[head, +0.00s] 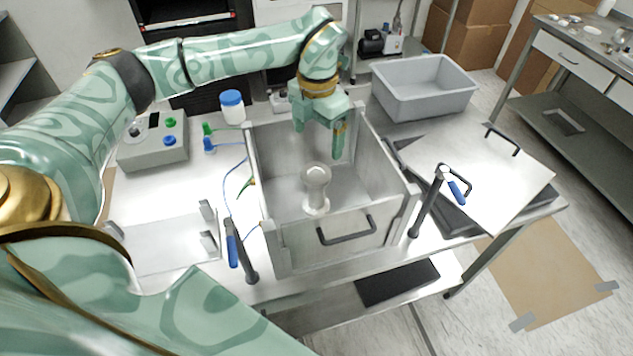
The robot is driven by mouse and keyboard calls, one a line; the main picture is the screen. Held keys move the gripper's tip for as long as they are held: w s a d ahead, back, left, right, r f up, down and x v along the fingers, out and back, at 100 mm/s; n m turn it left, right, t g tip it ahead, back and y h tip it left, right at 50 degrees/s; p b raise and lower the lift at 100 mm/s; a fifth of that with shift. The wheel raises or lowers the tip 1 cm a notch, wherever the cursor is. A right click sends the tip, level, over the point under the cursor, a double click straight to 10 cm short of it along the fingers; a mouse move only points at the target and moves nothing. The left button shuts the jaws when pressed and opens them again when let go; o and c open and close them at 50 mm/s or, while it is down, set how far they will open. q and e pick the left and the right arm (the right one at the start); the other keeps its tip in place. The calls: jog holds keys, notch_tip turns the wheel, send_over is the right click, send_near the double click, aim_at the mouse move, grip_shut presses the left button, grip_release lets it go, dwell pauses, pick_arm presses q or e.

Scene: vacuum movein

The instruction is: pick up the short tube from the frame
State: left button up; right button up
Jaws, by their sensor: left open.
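A short pale metal tube (316,188) with a wider flange at each end stands upright by the front wall of the open metal box (283,243). Whether it stands inside the box or on a part of its front is hard to tell. My left gripper (322,142) is over the box's back part, fingers pointing down, open and empty. It is above and behind the tube in the picture, apart from it. I cannot clearly tell which part is the frame. My right gripper is not in view.
Black clamps with blue grips (233,250) (457,192) flank the box. A control box (153,145) and blue-lidded jar (232,107) stand left. A plate with small posts (165,243) lies front left. A grey bin (425,88) and handled panel (485,180) are right.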

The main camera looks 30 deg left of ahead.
aim_at(317, 172)
pick_arm(q)
notch_tip(317, 172, down, 14)
jog(key=shift+s+a+r+b, duration=0.1)
jog(key=shift+r+b, duration=0.05)
jog(key=shift+b, duration=0.6)
jog(key=shift+c, duration=0.2)
jog(key=c, duration=1.5)
jog(key=shift+r, duration=0.1)
jog(key=shift+c, duration=0.6)
jog(key=shift+r, duration=0.1)
